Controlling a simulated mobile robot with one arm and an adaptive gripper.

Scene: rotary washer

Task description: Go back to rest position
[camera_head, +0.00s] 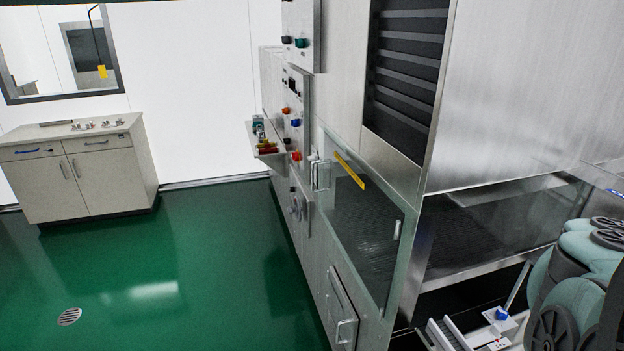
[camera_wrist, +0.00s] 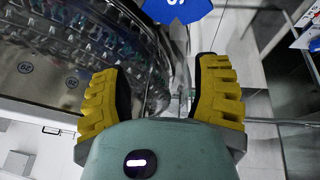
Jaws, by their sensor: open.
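My gripper (camera_wrist: 160,95) shows in the wrist view with its two yellow ribbed fingers spread wide apart, one on each side. No object is between the fingers, so it is open and empty. Behind them is a clear, reflective panel or vessel with rows of small items behind it. A blue tag (camera_wrist: 178,8) is at the top, beyond the fingertips. In the head view, part of my teal arm (camera_head: 580,290) is folded at the lower right, and my gripper does not show there.
The steel washer (camera_head: 540,80) fills the right side, with a glass door (camera_head: 365,235) and a control panel (camera_head: 295,110). A beige cabinet (camera_head: 100,180) stands at the far left wall.

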